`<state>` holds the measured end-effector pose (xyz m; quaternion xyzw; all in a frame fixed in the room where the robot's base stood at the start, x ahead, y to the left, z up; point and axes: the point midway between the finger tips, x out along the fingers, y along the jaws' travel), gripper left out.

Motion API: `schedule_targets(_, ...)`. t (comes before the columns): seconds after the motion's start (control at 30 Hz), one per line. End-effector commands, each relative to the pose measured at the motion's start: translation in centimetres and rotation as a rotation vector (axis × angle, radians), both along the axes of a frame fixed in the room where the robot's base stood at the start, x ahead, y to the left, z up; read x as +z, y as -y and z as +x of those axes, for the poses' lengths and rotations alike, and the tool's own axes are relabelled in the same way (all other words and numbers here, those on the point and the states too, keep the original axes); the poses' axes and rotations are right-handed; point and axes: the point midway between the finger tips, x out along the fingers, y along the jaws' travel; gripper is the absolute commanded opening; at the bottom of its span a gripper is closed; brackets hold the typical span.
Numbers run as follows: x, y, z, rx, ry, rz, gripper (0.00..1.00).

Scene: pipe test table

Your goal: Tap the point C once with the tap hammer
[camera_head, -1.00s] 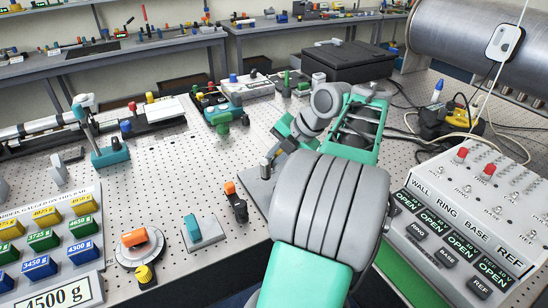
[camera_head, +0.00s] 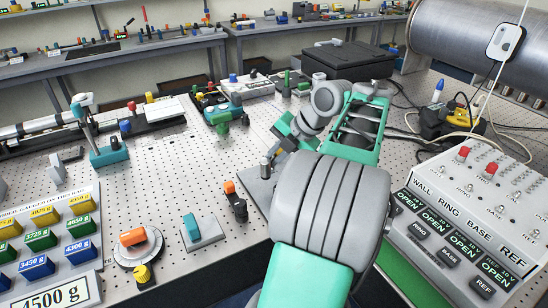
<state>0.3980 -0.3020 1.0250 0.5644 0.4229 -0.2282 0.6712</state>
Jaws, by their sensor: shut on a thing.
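My gripper (camera_head: 276,157) is at the far end of my green and grey arm, low over a grey plate (camera_head: 258,188) near the table's middle. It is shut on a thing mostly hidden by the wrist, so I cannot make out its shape. A short grey cylinder (camera_head: 266,168) stands at the plate, close beside the fingers. No tap hammer can be clearly made out. No mark reading C is legible, and my arm covers part of the area around the plate.
A switch box (camera_head: 462,225) with several OPEN displays stands at the right. Labelled weight blocks (camera_head: 43,240) lie at the left. An orange-knobbed dial (camera_head: 136,243), a teal-topped block (camera_head: 201,231) and an orange-topped black piece (camera_head: 235,201) stand near the front edge. Bare perforated table (camera_head: 175,165) lies left of the gripper.

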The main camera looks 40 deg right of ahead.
Motion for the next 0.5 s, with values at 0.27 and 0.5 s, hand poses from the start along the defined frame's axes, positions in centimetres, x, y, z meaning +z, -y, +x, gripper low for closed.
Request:
schedule_targets(0.27, -0.10, 0.04, 0.02, 0.001, 0.002, -0.002, 0.00)
schedule_targets(0.5, -0.69, 0.04, 0.03, 0.001, 0.002, -0.002, 0.00)
